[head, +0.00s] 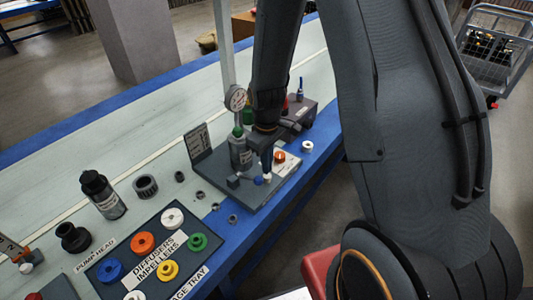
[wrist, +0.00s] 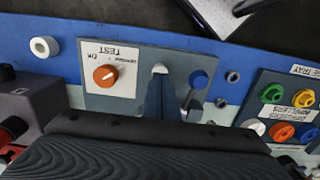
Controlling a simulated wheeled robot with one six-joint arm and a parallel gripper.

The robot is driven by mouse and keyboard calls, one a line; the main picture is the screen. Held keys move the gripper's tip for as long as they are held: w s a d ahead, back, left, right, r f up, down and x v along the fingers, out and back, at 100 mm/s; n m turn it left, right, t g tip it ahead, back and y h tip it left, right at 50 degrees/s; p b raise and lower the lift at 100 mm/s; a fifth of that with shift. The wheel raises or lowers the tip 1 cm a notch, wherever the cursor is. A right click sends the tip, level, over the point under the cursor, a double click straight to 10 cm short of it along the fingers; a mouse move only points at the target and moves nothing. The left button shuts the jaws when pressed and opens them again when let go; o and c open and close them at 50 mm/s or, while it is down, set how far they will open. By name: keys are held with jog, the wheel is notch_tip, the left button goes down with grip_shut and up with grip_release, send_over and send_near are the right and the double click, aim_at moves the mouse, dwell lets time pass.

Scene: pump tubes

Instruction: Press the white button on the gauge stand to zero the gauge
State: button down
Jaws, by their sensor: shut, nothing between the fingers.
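The gauge stand has a dark grey base plate (head: 222,182), also in the wrist view (wrist: 220,64), and a round white-faced gauge (head: 236,98) above it. The white button (head: 267,178) sits near the plate's front edge; in the wrist view (wrist: 160,68) it shows just beyond my fingertips. A blue button (head: 257,181) is beside it, also in the wrist view (wrist: 198,78). My gripper (head: 267,172), also in the wrist view (wrist: 165,80), is shut and empty, pointing down at the white button. I cannot tell whether the tips touch it.
An orange knob (head: 280,156) on a white TEST panel (wrist: 125,82) is close to the fingers. A white ring (head: 307,146) lies on the blue table edge. A tray of coloured impellers (head: 125,258) and a black bottle (head: 103,196) stand on the left.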

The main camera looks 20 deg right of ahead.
aim_at(268, 176)
jog(key=shift+f, duration=0.9)
notch_tip(268, 176, down, 2)
jog(key=shift+s+f+b, duration=0.15)
jog(key=shift+b, duration=0.2)
jog(key=shift+s+f, duration=0.1)
jog(key=shift+f, duration=0.1)
dwell(0.3)
jog(key=shift+r+p, duration=0.55)
jog(key=shift+r, duration=0.05)
notch_tip(268, 176, up, 14)
jog(key=p, duration=0.1)
jog(key=shift+w+f, duration=0.25)
jog(key=shift+w, duration=0.05)
